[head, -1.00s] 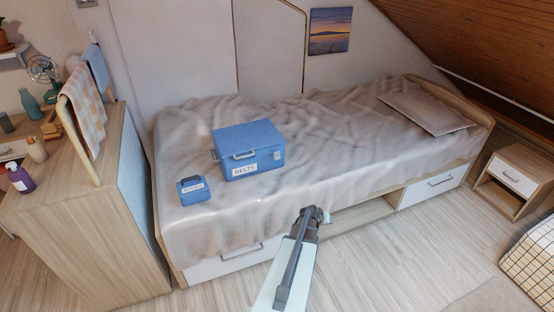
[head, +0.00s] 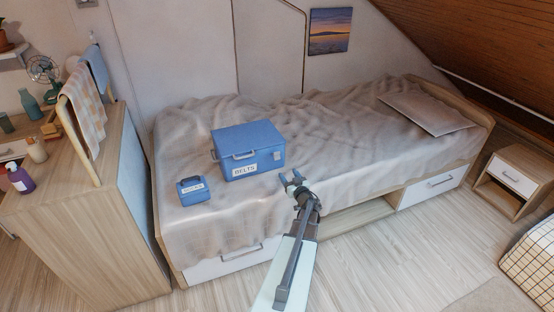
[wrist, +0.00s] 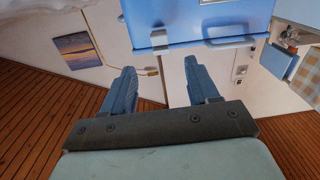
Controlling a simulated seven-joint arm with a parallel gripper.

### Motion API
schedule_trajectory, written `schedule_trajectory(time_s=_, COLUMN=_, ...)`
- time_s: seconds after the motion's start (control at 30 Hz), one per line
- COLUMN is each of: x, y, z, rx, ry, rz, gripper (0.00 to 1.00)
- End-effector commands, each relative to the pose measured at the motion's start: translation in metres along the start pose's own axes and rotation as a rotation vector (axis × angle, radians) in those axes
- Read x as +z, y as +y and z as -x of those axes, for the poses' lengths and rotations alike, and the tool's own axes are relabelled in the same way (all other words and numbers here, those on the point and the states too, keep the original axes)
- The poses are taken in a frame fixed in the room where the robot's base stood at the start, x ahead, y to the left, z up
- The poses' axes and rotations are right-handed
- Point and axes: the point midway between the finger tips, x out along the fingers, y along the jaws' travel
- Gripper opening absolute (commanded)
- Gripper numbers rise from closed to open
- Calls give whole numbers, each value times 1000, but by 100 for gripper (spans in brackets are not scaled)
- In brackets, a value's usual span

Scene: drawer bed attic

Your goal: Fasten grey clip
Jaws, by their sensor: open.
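A blue box (head: 262,137) labelled BELTS stands on the bed with its lid down. A small grey clip (head: 277,155) sits at the right of its front face, and another small light fitting (head: 214,155) is at the left. I cannot tell whether either is fastened. My gripper (head: 290,178) is open and empty, in front of and below the box's right side, apart from it. In the wrist view the box (wrist: 190,18) fills the top, beyond my open fingers (wrist: 163,82), with a grey clip (wrist: 158,42) at its edge.
A grey handle (head: 244,155) is on the box front, left of the right-hand clip. A smaller blue case (head: 192,191) lies to the left on the rumpled bed cover (head: 330,130). A wooden cabinet (head: 90,220) stands at the left.

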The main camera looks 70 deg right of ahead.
Motion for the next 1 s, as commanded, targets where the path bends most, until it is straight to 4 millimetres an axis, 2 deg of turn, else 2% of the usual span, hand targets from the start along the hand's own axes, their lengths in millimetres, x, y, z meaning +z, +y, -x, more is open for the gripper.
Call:
schedule_trajectory(time_s=0.13, x=1, y=1, z=-5, rx=3, ry=-2, rz=-34, gripper=60)
schedule_trajectory(time_s=0.27, x=2, y=1, z=-18, rx=2, ry=-2, rz=-35, gripper=60)
schedule_trajectory(time_s=0.7, x=2, y=2, z=-94, rx=3, ry=-2, rz=-33, gripper=60)
schedule_trajectory(time_s=1.0, x=1, y=2, z=-130, rx=5, ry=-2, rz=-33, gripper=60)
